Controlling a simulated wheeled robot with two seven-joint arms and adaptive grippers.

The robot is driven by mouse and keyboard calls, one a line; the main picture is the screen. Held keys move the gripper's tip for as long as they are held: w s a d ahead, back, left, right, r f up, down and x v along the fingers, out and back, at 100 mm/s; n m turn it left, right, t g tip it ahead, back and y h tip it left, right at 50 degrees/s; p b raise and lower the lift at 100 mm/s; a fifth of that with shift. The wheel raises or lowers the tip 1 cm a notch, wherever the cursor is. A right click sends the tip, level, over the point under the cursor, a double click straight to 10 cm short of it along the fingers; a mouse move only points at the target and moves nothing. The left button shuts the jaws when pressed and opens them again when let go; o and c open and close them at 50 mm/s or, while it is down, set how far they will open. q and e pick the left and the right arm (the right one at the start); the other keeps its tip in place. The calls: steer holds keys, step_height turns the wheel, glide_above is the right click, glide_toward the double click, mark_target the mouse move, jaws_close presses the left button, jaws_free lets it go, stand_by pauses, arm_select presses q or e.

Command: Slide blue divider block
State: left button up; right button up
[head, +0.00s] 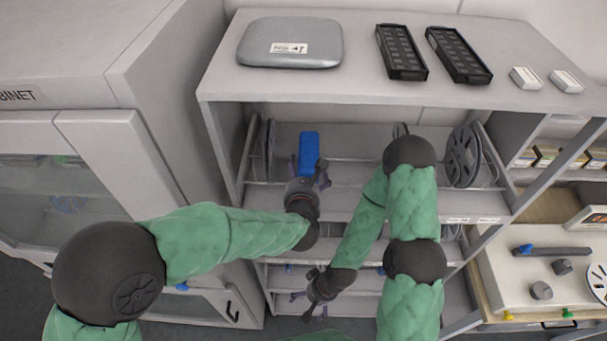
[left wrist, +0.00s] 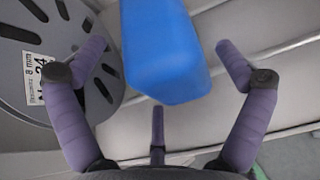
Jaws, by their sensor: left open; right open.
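The blue divider block (head: 309,148) stands on the upper shelf of the feeder trolley, right of a reel at the left end. In the left wrist view the blue divider block (left wrist: 162,50) fills the top middle, its near end facing the fingers. My left gripper (head: 309,172) is open right in front of the block. In the left wrist view the open left gripper (left wrist: 160,62) has a purple finger on each side of the block, with gaps on both sides; I see no contact. My right gripper (head: 314,294) is open and empty, lower down in front of the lower shelves.
A grey reel (left wrist: 55,60) with a label is close left of my left gripper; another reel (head: 463,157) stands at the shelf's right end. The shelf (head: 350,174) between is largely clear. The trolley top (head: 365,80) overhangs the shelf. A cabinet (head: 150,150) stands left.

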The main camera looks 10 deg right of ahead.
mark_target(269, 179)
arm_select(q)
steer(key=c, duration=1.6)
steer(key=a+b, duration=0.2)
steer(key=w+a+b, duration=0.1)
steer(key=a+b, duration=0.1)
steer(key=a, duration=0.1)
steer(key=w+a+b, duration=0.1)
steer(key=a+b, duration=0.1)
steer(key=shift+a, duration=0.15)
steer(key=shift+c, duration=0.2)
steer(key=shift+w+a+b, duration=0.2)
steer(key=shift+a+b, duration=0.2)
steer(key=shift+a, duration=0.2)
steer(key=shift+r, duration=0.1)
steer(key=o, duration=1.6)
steer(key=shift+o, duration=0.2)
